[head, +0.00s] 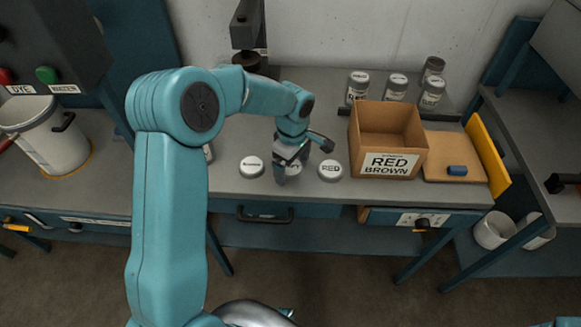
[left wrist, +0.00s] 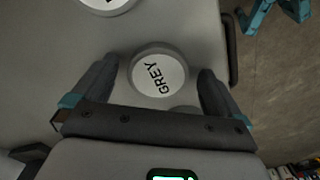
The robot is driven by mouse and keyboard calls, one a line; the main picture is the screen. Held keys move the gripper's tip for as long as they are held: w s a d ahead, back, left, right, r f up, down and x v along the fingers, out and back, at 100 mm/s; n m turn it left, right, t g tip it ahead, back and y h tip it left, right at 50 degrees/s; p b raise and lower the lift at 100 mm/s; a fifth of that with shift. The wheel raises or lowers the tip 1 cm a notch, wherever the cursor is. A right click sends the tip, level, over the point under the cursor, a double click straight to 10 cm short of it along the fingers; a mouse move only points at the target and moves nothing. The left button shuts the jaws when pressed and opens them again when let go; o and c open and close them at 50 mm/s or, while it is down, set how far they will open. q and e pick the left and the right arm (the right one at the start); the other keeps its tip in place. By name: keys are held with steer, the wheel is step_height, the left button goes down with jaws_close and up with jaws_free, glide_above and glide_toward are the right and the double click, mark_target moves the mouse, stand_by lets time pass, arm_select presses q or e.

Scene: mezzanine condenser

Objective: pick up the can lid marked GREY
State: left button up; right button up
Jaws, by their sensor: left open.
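The can lid marked GREY (left wrist: 158,74) is a round white lid with black letters, lying flat on the grey bench top. In the left wrist view it sits between the two spread fingers of my left gripper (left wrist: 157,68), with a gap on either side. In the head view my left gripper (head: 290,160) is low over the bench between two other lids, open and empty. There it hides most of the GREY lid (head: 295,171). My right gripper does not show clearly in either view.
A lid with unclear lettering (head: 251,167) lies to the left and a RED lid (head: 330,170) to the right. A cardboard box marked RED BROWN (head: 389,165) stands further right. Several jars (head: 396,84) stand behind it. The bench's front edge (head: 270,203) is close.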

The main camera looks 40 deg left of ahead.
arm_select(q)
steer(key=c, duration=1.1)
steer(key=shift+w, duration=0.1)
